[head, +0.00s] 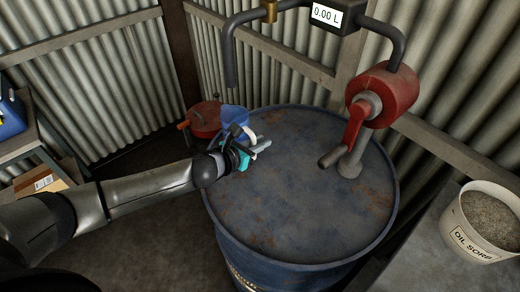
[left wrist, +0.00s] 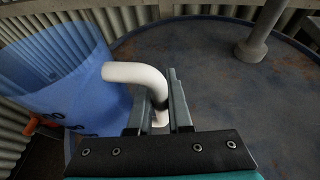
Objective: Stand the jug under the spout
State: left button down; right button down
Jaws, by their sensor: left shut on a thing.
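The jug (head: 234,118) is translucent blue with a white handle and dark marks on its side. It is at the far left rim of the drum, below the open end of the grey spout (head: 230,72) in the head view. I cannot tell whether they line up in depth. My left gripper (head: 258,146) is shut on the jug's handle. In the left wrist view the jug (left wrist: 62,78) is at the left, with the white handle (left wrist: 140,76) between the fingers (left wrist: 160,108). The jug's base is hidden in the head view. My right gripper is not in view.
The blue rusty drum (head: 310,215) carries a red hand pump (head: 384,95) with a crank. A meter (head: 327,15) reads 0.00 L. A red can (head: 205,120) is behind the jug. An oil sorb bucket (head: 480,225) stands at right. The drum top's middle is clear.

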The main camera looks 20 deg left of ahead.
pick_arm(q)
jog(key=shift+f, duration=0.9)
jog(key=shift+f, duration=0.15)
jog(key=c, duration=0.8)
grip_release()
jog(key=shift+c, duration=0.2)
jog(key=v, duration=1.2)
